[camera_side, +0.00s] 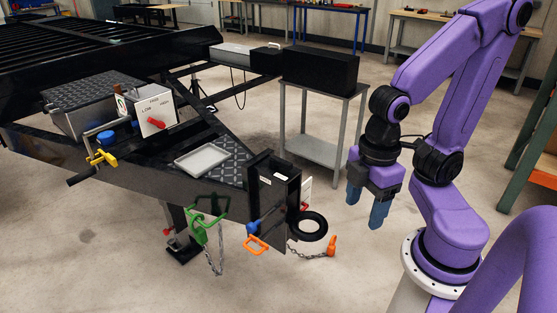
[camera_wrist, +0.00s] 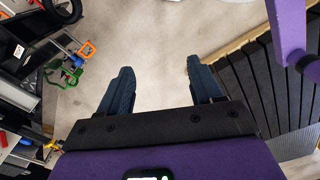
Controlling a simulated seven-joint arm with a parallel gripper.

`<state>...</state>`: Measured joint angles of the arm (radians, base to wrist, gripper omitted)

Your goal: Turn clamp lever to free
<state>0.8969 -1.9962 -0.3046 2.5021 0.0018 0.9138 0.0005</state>
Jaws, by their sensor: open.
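My gripper (camera_side: 366,204) is open and empty, pointing down in the air to the right of the trailer's front end. In the wrist view its two dark blue fingers (camera_wrist: 160,68) are spread apart over bare floor. Several handles could be the clamp lever, and I cannot tell which one it is. A red lever (camera_side: 156,123) sits on a white labelled panel on the trailer frame; its lettering is too small to read surely. A small red part (camera_side: 306,206) shows by a white plate on the black coupler post (camera_side: 272,190). Another red knob (camera_side: 167,231) is by the support leg.
An orange handle (camera_side: 257,243), a green handle (camera_side: 205,220), a black ring (camera_side: 308,226) and a chain with an orange end (camera_side: 332,246) stick out at the trailer's front. A grey table (camera_side: 315,145) bearing a black box (camera_side: 320,70) stands behind. Floor below my gripper is clear.

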